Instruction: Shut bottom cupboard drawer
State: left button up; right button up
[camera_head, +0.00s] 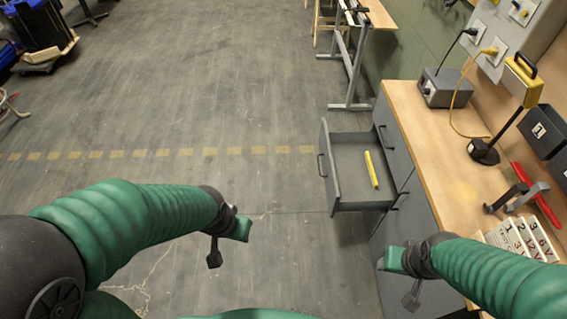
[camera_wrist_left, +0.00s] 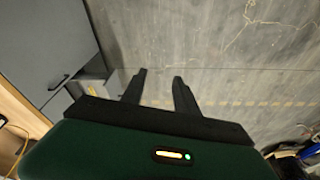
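The grey cupboard (camera_head: 407,232) stands under the wooden worktop on the right. One grey drawer (camera_head: 348,206) is pulled far out of it, with a dark handle on its front and a yellow bar (camera_head: 371,169) inside. I cannot tell from above how low this drawer sits. The drawer also shows in the left wrist view (camera_wrist_left: 97,78). My left gripper (camera_head: 241,230) hangs over the floor, left of and nearer than the drawer, touching nothing. Its two fingers are apart and empty in the left wrist view (camera_wrist_left: 158,75). My right gripper (camera_head: 391,260) is in front of the cupboard; its fingers are not clear.
The worktop (camera_head: 425,130) holds a grey power box (camera_head: 446,88), a dark-based lamp, a red tool (camera_head: 535,195), a clamp-like tool and white numbered blocks (camera_head: 522,238). A metal-legged table (camera_head: 350,75) stands beyond the drawer. The floor left of the drawer is clear.

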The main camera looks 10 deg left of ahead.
aim_at(349, 188)
jog(key=i+j, duration=0.15)
jog(key=i, duration=0.45)
jog(key=i+j+z, duration=0.1)
jog(key=i, duration=0.45)
